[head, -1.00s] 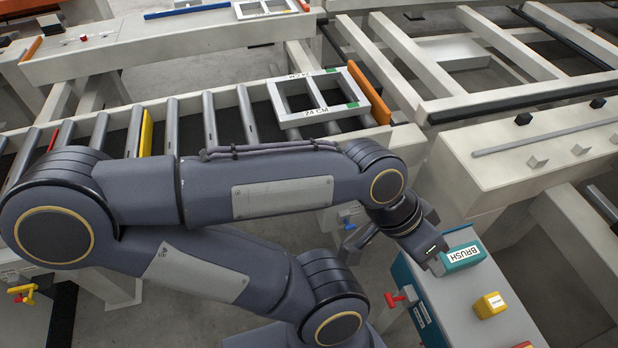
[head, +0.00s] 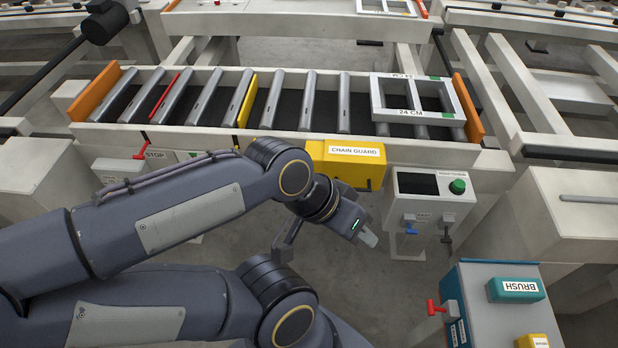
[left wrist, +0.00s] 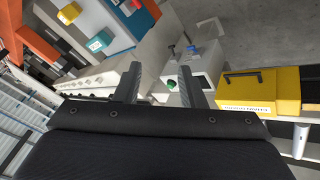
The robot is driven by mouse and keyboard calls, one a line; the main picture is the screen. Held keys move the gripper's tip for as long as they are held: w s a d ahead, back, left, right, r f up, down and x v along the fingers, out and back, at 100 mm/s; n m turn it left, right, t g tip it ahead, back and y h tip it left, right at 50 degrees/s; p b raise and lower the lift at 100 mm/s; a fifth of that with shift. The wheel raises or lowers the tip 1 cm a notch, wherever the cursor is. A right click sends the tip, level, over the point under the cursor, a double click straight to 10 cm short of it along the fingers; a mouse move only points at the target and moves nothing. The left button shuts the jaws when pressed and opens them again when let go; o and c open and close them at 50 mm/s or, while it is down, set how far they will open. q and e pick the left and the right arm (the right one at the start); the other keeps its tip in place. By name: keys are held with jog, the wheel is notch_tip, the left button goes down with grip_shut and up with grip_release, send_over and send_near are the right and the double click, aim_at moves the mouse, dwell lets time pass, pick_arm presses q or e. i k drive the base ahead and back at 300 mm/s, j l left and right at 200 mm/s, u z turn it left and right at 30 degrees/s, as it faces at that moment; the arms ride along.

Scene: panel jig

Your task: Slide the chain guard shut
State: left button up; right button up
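The chain guard (head: 345,164) is a yellow labelled box cover on the front rail of the roller conveyor, left of a control box. It also shows at the right of the left wrist view (left wrist: 262,90), with a dark bar handle on it. I cannot tell how far along it stands. My left gripper (head: 326,242) is in front of and below the guard in the head view, apart from it. In the left wrist view its two fingers (left wrist: 160,84) are spread with nothing between them. My right gripper is in neither view.
The control box (head: 432,196) has a green button and small levers. A grey cabinet (head: 490,310) with a teal BRUSH block (head: 515,290) stands at the lower right. A white frame (head: 415,113) lies on the rollers. Open floor lies below the guard.

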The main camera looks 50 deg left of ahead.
aim_at(361, 165)
jog(key=u, duration=1.05)
jog(key=i+u, duration=0.2)
jog(key=i+j+z, duration=0.1)
jog(key=z, duration=0.3)
jog(key=i+j+z, duration=0.15)
jog(key=z, duration=0.25)
jog(key=i, duration=0.1)
